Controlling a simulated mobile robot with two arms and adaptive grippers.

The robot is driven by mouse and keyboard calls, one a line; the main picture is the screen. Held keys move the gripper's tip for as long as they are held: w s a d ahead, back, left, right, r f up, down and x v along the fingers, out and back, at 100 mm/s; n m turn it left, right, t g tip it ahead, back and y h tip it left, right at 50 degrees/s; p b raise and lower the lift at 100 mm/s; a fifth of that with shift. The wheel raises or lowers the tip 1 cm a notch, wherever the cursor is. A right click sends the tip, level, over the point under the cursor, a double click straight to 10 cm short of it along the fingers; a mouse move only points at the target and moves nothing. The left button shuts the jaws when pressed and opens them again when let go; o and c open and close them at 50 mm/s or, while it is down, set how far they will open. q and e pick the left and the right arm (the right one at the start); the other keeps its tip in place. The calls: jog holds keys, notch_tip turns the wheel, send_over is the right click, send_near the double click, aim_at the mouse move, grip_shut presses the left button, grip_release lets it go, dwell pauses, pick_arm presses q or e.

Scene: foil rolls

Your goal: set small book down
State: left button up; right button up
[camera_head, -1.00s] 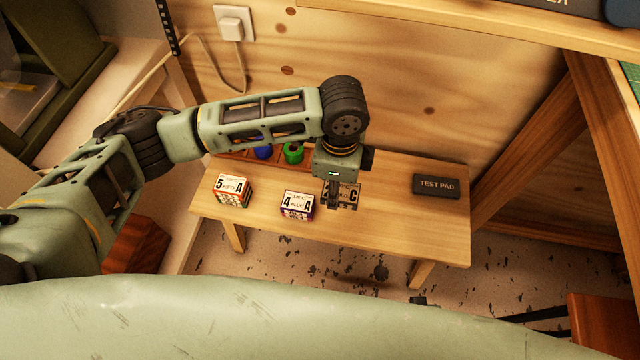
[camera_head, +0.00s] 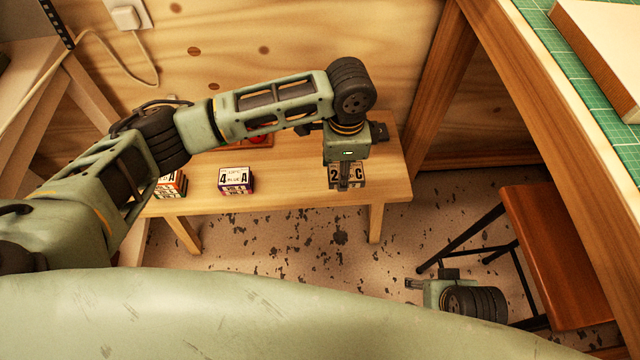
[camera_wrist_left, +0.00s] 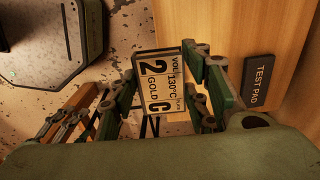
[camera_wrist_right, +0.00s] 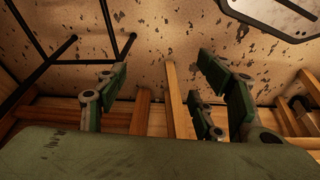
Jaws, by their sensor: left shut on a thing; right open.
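My left gripper (camera_head: 345,180) is shut on a small book (camera_head: 376,174) with a cream label reading 2, GOLD and C. In the left wrist view the small book (camera_wrist_left: 160,82) sits between the fingers, label facing the camera, with floor on one side behind it and tabletop on the other. In the head view it shows against the bench's right end; I cannot tell its height or any contact. The dark TEST PAD (camera_wrist_left: 260,82) lies on the wood in the left wrist view; the head view does not show it. My right gripper (camera_head: 415,284) is open and empty, low at the right.
A red item (camera_head: 262,138) stands in a tray at the back. A brown stool (camera_head: 555,255) and a green-matted table stand right.

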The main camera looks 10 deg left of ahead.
pick_arm(q)
jog(key=b, duration=0.2)
send_near(301, 181)
jog(key=d, duration=0.2)
jog(key=s, duration=0.1)
jog(key=shift+d+f, duration=0.3)
jog(key=shift+d, duration=0.1)
jog(key=shift+w+a+f, duration=0.2)
jog(key=shift+a+f, duration=0.1)
jog(key=shift+a, duration=0.25)
jog(key=shift+w+a+f, duration=0.2)
jog(key=shift+a+f, duration=0.1)
jog(key=shift+a, duration=0.25)
jog(key=shift+w+a+f+b, duration=0.1)
jog(key=shift+a+f+b, duration=0.15)
jog(key=shift+f+b, duration=0.1)
notch_tip(301, 181, down, 3)
jog(key=shift+f+b, duration=0.2)
jog(key=shift+b, duration=0.5)
jog(key=shift+f, duration=0.15)
pick_arm(e)
jog(key=shift+t, duration=0.4)
jog(key=v, duration=0.2)
jog(key=w+v, duration=0.1)
jog(key=v, duration=0.2)
jog(key=shift+r, duration=0.4)
pick_arm(q)
jog(key=o, duration=1.2)
